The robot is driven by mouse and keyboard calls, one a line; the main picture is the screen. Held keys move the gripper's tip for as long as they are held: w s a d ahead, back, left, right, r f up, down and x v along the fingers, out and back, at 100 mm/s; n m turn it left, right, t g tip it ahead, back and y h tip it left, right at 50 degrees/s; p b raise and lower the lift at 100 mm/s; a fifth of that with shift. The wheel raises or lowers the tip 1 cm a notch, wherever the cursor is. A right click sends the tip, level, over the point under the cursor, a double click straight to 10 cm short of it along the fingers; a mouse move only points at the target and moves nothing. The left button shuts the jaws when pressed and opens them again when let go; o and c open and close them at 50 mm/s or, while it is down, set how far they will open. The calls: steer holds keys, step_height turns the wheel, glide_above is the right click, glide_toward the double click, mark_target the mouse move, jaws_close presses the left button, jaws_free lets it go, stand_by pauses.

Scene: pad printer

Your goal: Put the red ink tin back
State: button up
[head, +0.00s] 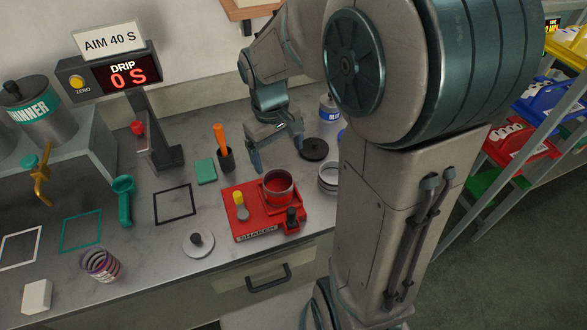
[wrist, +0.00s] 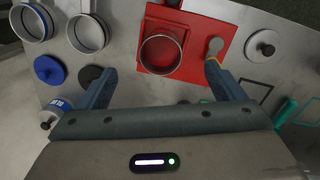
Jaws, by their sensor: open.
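The red ink tin (head: 278,188) is an open metal tin with red inside. It sits in the red shaker (head: 244,222), toward its back right. In the wrist view the tin (wrist: 161,52) shows from above on the red shaker (wrist: 205,20). My gripper (head: 278,158) is open and empty, above and just behind the shaker in the head view. In the wrist view my open gripper (wrist: 157,67) has one finger on each side of the tin's direction, apart from it. Whether the fingers are level with the tin cannot be told.
An open silver tin (head: 328,178) and a black lid (head: 314,149) lie right of the shaker. A grey knobbed lid (head: 198,243) lies left. Black (head: 174,188), teal (head: 82,213) and white (head: 22,233) outlines mark bare counter. A display stand (head: 154,140) reads 0 S.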

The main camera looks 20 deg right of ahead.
steer(key=s+r+m+t, duration=0.3)
steer(key=s+r, duration=0.2)
steer(key=s, duration=0.7)
steer(key=shift+s+t+y, duration=0.15)
steer(key=shift+t+y, duration=0.15)
steer(key=shift+y, duration=0.1)
